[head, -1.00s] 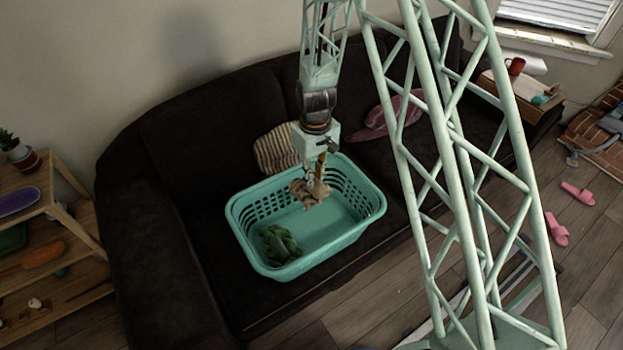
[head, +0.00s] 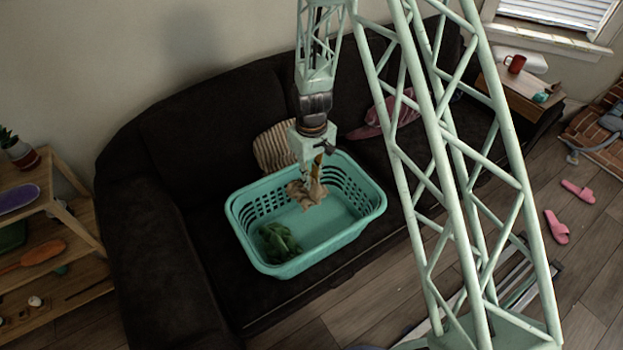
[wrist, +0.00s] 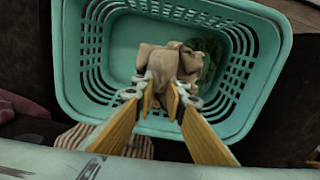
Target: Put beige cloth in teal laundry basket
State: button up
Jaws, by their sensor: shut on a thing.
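The teal laundry basket (head: 262,262) stands on the dark sofa in the head view; its rim also shows in the wrist view (wrist: 268,85). The beige cloth (head: 306,194) hangs crumpled from my gripper (head: 317,172) over the basket's opening. In the wrist view my gripper (wrist: 163,88) is shut on the beige cloth (wrist: 170,62), with basket walls around it. I cannot tell whether the cloth touches the basket floor. A green cloth (head: 279,242) lies inside the basket at its front left, partly hidden behind the beige cloth in the wrist view (wrist: 208,50).
A striped cushion (head: 273,148) rests on the sofa (head: 170,260) just behind the basket. A pink cloth (head: 385,115) lies further right on the sofa. A wooden shelf (head: 75,215) stands at the left. Pink slippers (head: 556,228) lie on the floor at the right.

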notch_tip(320, 180, down, 10)
jog(key=b, duration=0.4)
jog(key=shift+r+b, duration=0.25)
jog(key=shift+b, duration=0.15)
dwell(0.3)
jog(key=o, duration=0.9)
jog(key=shift+r, duration=0.2)
jog(key=shift+r, duration=5.8)
